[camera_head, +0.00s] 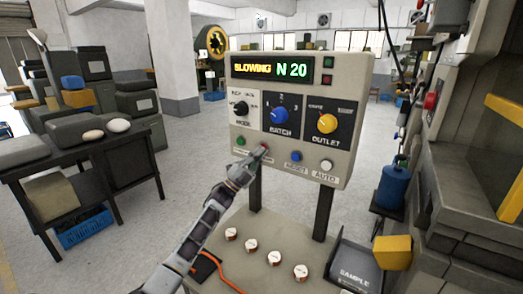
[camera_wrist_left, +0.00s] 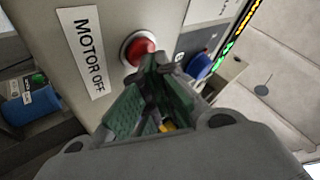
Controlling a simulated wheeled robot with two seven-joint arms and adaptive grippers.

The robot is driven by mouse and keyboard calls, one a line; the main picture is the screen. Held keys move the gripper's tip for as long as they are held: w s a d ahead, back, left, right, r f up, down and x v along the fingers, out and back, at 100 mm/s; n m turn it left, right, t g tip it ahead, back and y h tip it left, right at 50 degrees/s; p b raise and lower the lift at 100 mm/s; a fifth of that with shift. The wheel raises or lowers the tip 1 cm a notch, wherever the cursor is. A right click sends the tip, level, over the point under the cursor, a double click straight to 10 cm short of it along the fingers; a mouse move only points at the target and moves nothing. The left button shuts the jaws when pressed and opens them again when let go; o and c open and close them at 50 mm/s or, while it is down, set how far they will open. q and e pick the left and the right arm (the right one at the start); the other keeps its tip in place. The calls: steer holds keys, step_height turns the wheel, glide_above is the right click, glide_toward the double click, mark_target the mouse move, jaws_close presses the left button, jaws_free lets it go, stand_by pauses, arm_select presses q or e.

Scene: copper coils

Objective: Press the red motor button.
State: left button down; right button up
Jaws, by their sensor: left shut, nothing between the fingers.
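The red motor button (camera_head: 263,148) is on the lower row of a beige control panel (camera_head: 342,170). In the left wrist view the red button (camera_wrist_left: 138,46) sits in a pale ring beside a label (camera_wrist_left: 88,50) reading "MOTOR OFF". My left gripper (camera_head: 257,157) is shut and empty, its tips at the button in the head view. In the left wrist view the gripper tips (camera_wrist_left: 158,72) overlap the button's lower right edge. I cannot tell whether they touch it. My right gripper is not in view.
The panel display (camera_head: 272,69) reads "SLOWING N 20". A green button (camera_head: 241,140), blue button (camera_head: 296,156) and white button (camera_head: 327,165) share the row. Above are black, blue and yellow knobs. Several copper-coloured coils (camera_head: 275,258) and a sample tray (camera_head: 354,270) are below.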

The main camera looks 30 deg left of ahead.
arm_select(q)
steer(key=shift+s, duration=0.15)
steer(key=shift+s+p, duration=0.35)
steer(key=shift+s, duration=0.4)
steer(key=shift+s+a, duration=0.1)
stand_by(0.3)
steer(key=s+p, duration=0.1)
steer(key=s, duration=0.1)
steer(key=s+p, duration=0.1)
steer(key=s, duration=0.2)
steer(key=shift+a, duration=0.2)
stand_by(0.3)
stand_by(0.9)
